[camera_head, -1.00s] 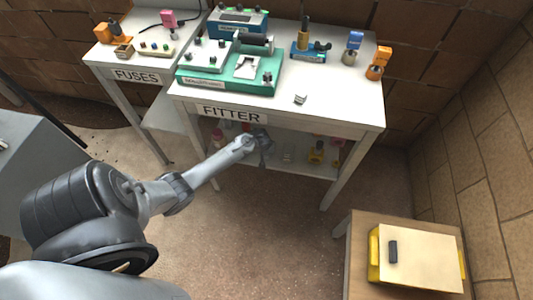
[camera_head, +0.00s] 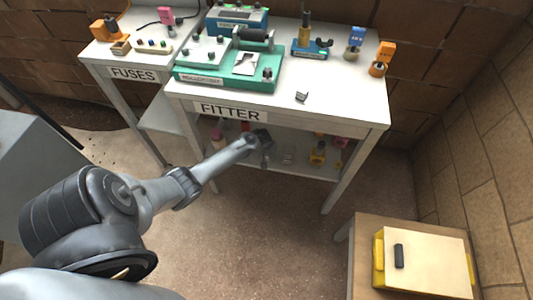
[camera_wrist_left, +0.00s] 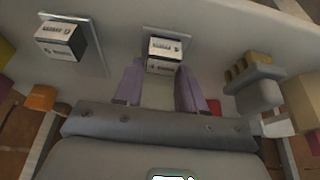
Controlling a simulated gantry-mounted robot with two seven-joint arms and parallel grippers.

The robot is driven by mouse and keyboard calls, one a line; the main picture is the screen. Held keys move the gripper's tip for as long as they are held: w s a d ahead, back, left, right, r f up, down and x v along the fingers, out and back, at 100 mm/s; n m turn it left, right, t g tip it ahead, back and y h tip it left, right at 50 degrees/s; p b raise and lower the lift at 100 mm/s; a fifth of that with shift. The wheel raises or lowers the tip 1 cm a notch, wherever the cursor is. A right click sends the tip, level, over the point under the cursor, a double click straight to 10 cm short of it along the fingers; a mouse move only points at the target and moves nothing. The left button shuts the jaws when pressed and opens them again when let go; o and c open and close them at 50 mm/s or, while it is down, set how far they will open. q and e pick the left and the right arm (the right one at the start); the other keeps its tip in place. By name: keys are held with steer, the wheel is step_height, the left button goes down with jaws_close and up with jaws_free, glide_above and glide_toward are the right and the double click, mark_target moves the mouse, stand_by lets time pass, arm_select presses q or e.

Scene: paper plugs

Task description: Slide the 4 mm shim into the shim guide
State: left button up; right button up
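In the head view my left gripper (camera_head: 262,138) reaches under the FITTER bench top, at the lower shelf. The left wrist view shows its two purple-grey fingers (camera_wrist_left: 158,78) spread apart. A small dark block (camera_wrist_left: 163,56) with a pale printed label stands on a light plate just beyond the gap between the fingertips, and I see no grip on it. A second labelled block (camera_wrist_left: 61,39) on a similar plate is to its left. The labels are too small to read, so I cannot tell which is the 4 mm shim. I cannot identify the shim guide for certain. My right gripper is out of view.
The FITTER bench (camera_head: 340,105) carries a teal fixture (camera_head: 262,80) and a small grey metal piece (camera_head: 301,97). The shelf also holds a yellow item (camera_head: 318,153). In the wrist view, a beige fitting (camera_wrist_left: 250,75) is right of the fingers. A yellow-sided tray (camera_head: 430,265) is lower right.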

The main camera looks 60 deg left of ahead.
arm_select(q)
steer(key=c, duration=0.6)
steer(key=shift+c, duration=0.2)
